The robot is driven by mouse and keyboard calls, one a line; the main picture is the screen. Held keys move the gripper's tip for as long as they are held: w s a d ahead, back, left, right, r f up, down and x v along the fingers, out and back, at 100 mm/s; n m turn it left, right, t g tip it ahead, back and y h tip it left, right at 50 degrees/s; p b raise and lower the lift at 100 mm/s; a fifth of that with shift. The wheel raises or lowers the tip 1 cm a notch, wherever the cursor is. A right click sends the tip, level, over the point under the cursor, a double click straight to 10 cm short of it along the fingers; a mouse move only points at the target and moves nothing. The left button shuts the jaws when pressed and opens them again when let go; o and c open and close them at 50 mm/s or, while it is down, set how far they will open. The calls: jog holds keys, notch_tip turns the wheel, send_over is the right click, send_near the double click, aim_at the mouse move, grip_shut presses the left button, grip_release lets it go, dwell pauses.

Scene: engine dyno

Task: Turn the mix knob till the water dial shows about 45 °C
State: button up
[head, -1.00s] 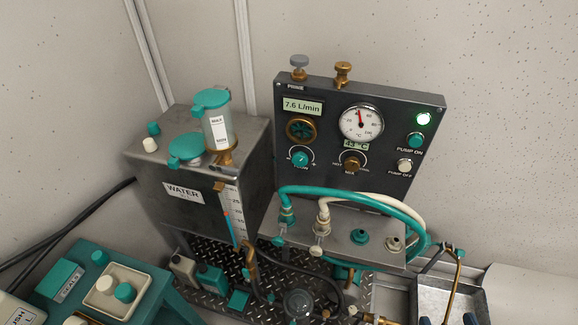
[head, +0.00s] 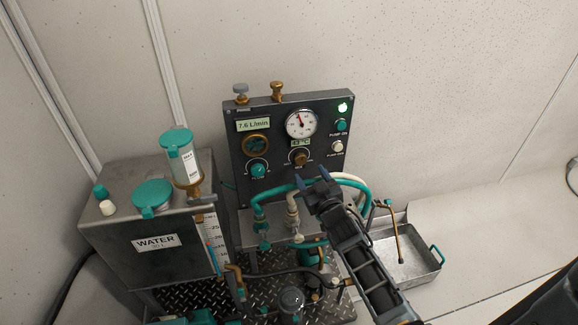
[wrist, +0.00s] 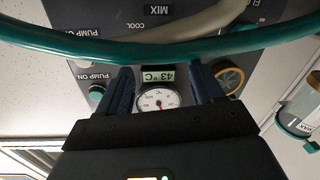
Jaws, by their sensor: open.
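The brass mix knob (head: 299,158) sits on the dark control panel, below the water dial. The round white water dial (head: 301,123) has its needle a little left of upright, and it shows upside down in the wrist view (wrist: 158,100). The small display (wrist: 159,75) beside it reads 43 °C, upside down. My gripper (head: 311,179) is open and empty, just below the mix knob in the head view and apart from it as far as I can tell. In the wrist view the MIX label shows, but the knob is hidden or out of frame.
Teal and cream hoses (head: 350,183) arch close around my gripper and cross the wrist view. The flow knob (head: 258,170) is left of the mix knob; the pump buttons (head: 341,126) are right. The water tank (head: 125,265) stands left, a metal tray (head: 422,262) right.

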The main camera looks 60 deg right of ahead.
aim_at(301, 160)
jog(key=x, duration=0.7)
